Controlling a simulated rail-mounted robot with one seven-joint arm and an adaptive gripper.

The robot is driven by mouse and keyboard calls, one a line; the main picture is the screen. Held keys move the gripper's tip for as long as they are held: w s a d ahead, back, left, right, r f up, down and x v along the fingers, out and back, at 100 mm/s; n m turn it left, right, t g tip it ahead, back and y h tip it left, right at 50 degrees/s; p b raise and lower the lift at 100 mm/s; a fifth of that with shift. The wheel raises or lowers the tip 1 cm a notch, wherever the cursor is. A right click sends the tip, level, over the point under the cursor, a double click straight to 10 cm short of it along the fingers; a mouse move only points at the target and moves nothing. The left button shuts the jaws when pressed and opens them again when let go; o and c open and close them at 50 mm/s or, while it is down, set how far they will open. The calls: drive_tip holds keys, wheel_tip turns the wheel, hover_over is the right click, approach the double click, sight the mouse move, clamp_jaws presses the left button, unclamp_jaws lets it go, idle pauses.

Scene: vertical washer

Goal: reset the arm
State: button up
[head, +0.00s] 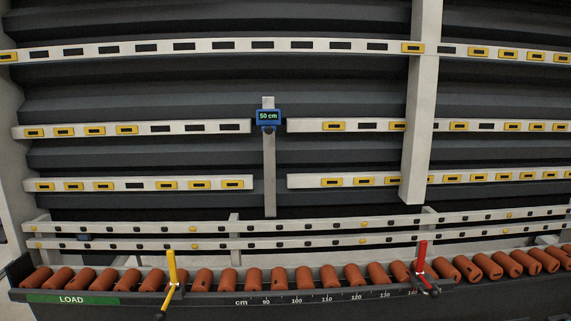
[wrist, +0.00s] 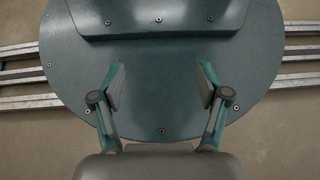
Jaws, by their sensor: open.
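My gripper (wrist: 160,82) shows in the wrist view with its two fingers spread apart. It is open, and nothing is between the fingers. Behind the fingers is a dark teal round plate with small bolts, which fills most of that view. My gripper and arm do not show in the head view.
The head view shows a washer with orange rollers (head: 202,281), a yellow lever (head: 172,268) and a red lever (head: 421,258). Pale rails (wrist: 305,52) lie on brown floor in the wrist view.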

drive_tip(key=w+r+t+p, duration=0.4)
drive_tip(key=w+r+p, duration=0.2)
drive_tip(key=r+p, duration=0.7)
drive_tip(key=p, duration=0.4)
drive_tip(key=shift+t+p, duration=0.3)
drive_tip(key=shift+p, duration=0.05)
drive_tip(key=shift+d, duration=0.15)
idle(0.7)
